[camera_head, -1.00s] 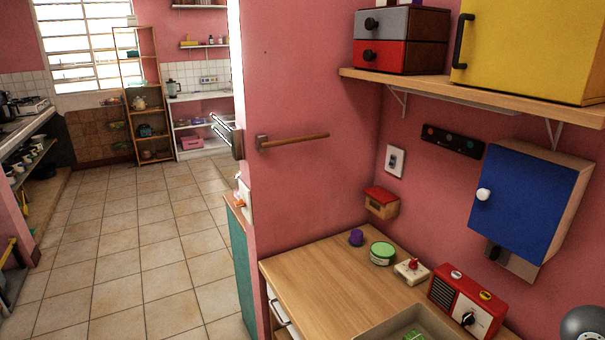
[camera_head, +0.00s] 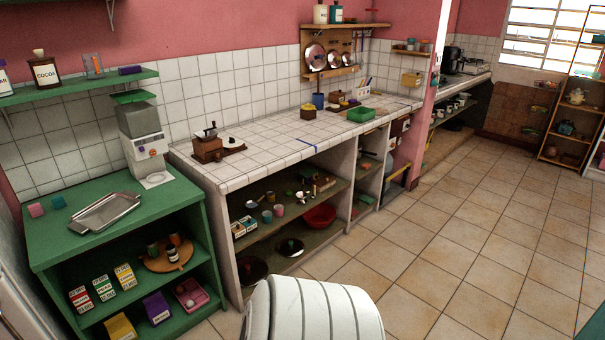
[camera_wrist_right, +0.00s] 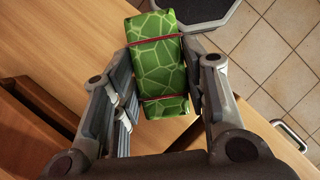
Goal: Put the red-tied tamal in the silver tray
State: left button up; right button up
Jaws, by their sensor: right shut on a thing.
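The red-tied tamal (camera_wrist_right: 158,62), a green patterned block with two red ties, shows in the right wrist view. My right gripper (camera_wrist_right: 162,85) is shut on it, with a finger along each long side. The silver tray (camera_head: 106,212) lies empty on top of the green shelf unit at the left of the head view. Neither gripper shows in the head view, and my left gripper is in no frame.
The green shelf unit (camera_head: 178,208) also bears a grey and white dispenser (camera_head: 143,145) behind the tray and two small blocks to its left. A tiled counter (camera_head: 290,135) adjoins it at the right. Tiled floor (camera_head: 440,260) lies clear at the right.

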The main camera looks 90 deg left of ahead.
aim_at(107, 213)
jog(key=j+u, duration=0.1)
jog(key=u, duration=1.7)
jog(key=j+u, duration=0.15)
jog(key=u, duration=0.3)
jog(key=i+j+u, duration=0.1)
jog(key=u, duration=0.35)
jog(key=i+j+u, duration=0.1)
jog(key=u, duration=0.35)
jog(key=i+u, duration=0.1)
jog(key=u, duration=0.35)
jog(key=i+u, duration=0.85)
jog(key=i+l+u, duration=0.25)
jog(key=u, duration=0.15)
jog(key=i, duration=0.05)
